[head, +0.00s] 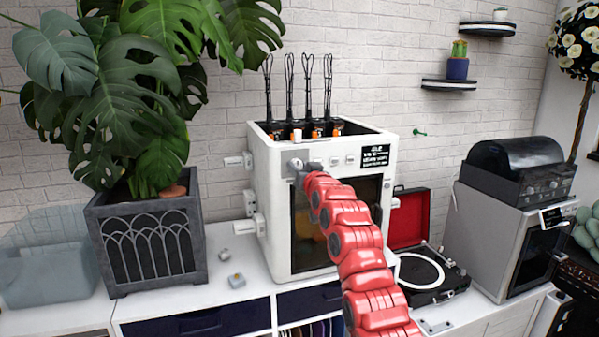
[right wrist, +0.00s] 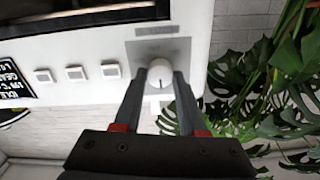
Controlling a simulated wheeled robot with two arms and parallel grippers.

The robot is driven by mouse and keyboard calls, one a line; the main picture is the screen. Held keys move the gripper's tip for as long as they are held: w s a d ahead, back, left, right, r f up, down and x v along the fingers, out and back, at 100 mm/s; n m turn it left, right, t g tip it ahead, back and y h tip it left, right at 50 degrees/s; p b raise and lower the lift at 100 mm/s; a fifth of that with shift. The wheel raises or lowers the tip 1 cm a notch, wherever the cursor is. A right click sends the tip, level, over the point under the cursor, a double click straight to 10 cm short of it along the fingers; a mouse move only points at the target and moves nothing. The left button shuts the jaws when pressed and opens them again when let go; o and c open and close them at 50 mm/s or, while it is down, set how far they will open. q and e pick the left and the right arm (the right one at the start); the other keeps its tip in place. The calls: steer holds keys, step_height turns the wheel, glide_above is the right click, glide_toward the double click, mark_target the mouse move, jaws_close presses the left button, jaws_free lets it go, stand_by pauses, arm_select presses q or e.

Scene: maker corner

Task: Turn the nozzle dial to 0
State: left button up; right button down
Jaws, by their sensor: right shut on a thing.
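The nozzle dial (right wrist: 160,75) is a round white knob with a dark pointer line, on a grey plate on the printer's front, in the right wrist view. My right gripper (right wrist: 160,82) has its two dark fingers on either side of the knob, shut on it. In the head view the right gripper (head: 300,174) is at the upper left of the white printer's (head: 273,215) front, and it mostly hides the dial. The plate's markings are too small to read. My left gripper is not in view.
Square white buttons (right wrist: 75,74) and a black display (head: 375,156) sit beside the dial. A potted monstera (head: 150,245) stands left of the printer. A record player (head: 430,275) stands to the right.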

steer(key=shift+f, duration=0.2)
steer(key=shift+c, duration=2.3)
jaws_free()
steer(key=shift+r, duration=0.1)
steer(key=shift+s+r, duration=0.1)
steer(key=shift+s, duration=0.15)
steer(key=b+v, duration=0.2)
steer(key=v, duration=1.5)
steer(key=shift+w, duration=0.1)
